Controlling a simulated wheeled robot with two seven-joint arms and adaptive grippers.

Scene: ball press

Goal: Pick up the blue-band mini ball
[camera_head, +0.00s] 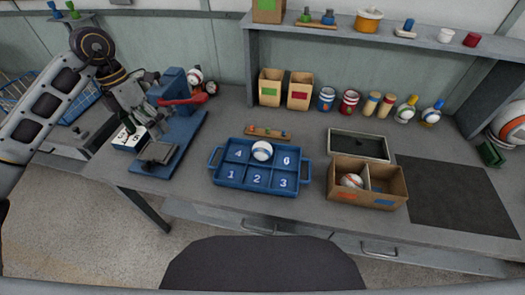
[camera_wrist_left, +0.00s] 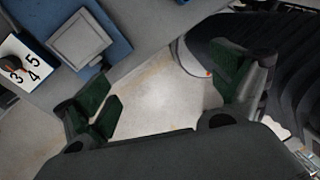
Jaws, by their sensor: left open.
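A white ball with a blue band (camera_head: 262,151) sits in the top middle compartment of the blue numbered tray (camera_head: 228,184), between the 4 and the 6. My left gripper (camera_head: 143,120) is at the left of the table, by the blue press (camera_head: 174,85), well left of the tray and apart from the ball. In the left wrist view its dark green finger pads (camera_wrist_left: 165,90) are spread wide with nothing between them. The ball does not show in the left wrist view. My right gripper is in neither view.
The press has a red lever (camera_head: 190,99) and stands between my left gripper and the tray. A cardboard box (camera_head: 392,187) holds an orange-marked ball (camera_head: 351,181). A wooden strip (camera_head: 268,133) lies behind the tray. Bare tabletop lies left of the tray.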

